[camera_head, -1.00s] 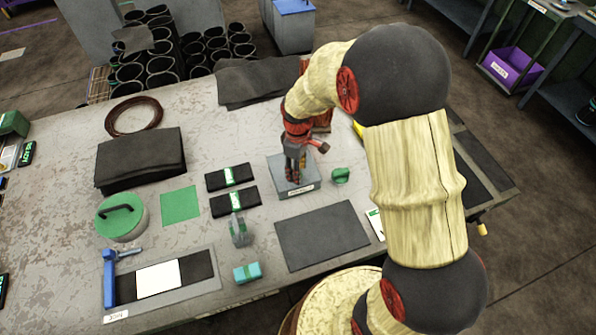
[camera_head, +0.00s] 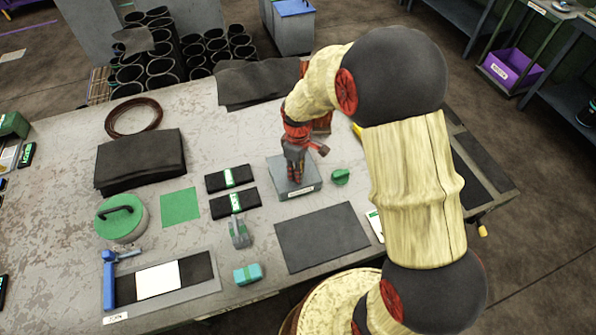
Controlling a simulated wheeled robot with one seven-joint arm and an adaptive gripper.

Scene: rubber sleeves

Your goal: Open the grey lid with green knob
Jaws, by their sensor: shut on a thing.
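A small grey box with a flat grey lid (camera_head: 312,184) stands on the table near the middle, with a white label on its front. My gripper (camera_head: 295,178) points down over the middle of the lid, its fingers close together and down at the lid. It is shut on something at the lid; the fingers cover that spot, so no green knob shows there. I cannot tell whether the lid is apart from the box. A separate small green knob-like piece (camera_head: 340,176) stands on the table just right of the box.
A round green-topped tin with a dark handle (camera_head: 120,218) stands at the left. Two black bundles (camera_head: 233,190), a grey clamp-like piece (camera_head: 239,233) and a teal block (camera_head: 247,273) lie left of the box. A flat dark mat (camera_head: 321,236) lies in front; dark sheets (camera_head: 258,82) lie behind.

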